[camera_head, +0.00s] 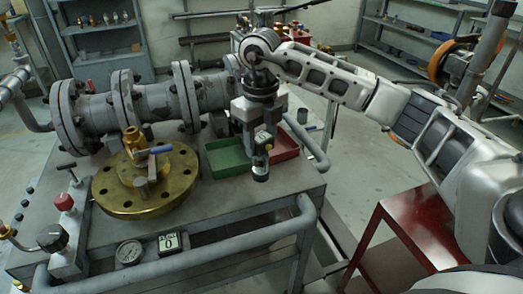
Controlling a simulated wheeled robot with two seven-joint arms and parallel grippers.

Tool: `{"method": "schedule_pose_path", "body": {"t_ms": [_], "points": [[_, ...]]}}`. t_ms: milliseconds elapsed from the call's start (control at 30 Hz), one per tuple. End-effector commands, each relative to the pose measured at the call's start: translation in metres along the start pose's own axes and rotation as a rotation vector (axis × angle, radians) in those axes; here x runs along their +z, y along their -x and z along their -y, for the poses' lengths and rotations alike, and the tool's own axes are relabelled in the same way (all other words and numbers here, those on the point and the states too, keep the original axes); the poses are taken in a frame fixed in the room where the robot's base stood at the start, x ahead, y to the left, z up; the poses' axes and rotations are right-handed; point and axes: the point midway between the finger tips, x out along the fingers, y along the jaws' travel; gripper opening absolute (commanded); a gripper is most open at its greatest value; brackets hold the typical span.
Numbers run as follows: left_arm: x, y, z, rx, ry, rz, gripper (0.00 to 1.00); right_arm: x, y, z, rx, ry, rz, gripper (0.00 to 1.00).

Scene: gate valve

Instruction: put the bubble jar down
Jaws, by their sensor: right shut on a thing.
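The fingers hide the jar's upper part. The jar's base overlaps the grey table top (230,196) in the picture, and I cannot tell whether it touches. My left gripper is not in view.
A green tray (226,158) and a red tray (284,149) lie just behind the jar. A brass flange (178,195) with a valve stands to the left. A gauge (129,253) and counter (169,243) sit at the front. Grey flanged pipe (155,101) runs behind.

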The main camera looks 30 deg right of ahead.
Motion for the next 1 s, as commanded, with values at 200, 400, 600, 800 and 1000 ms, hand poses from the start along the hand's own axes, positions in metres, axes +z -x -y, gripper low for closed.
{"method": "schedule_pose_path", "body": {"t_ms": [200, 400, 600, 800, 1000], "points": [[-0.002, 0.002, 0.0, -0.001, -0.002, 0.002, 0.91, 0.005, -0.022, 0.008, 0.0, 0.002, -0.003, 0.14], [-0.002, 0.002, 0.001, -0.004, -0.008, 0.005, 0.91, 0.006, -0.041, 0.007, 0.0, 0.002, 0.003, 0.14], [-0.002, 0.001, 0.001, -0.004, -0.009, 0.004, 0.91, 0.006, -0.041, 0.007, 0.0, 0.002, 0.003, 0.14], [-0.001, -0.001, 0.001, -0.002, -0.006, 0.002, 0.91, 0.006, -0.046, 0.007, 0.0, 0.001, 0.001, 0.49], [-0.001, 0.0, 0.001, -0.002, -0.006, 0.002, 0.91, 0.006, -0.045, 0.007, 0.0, 0.001, 0.001, 0.65]]}}
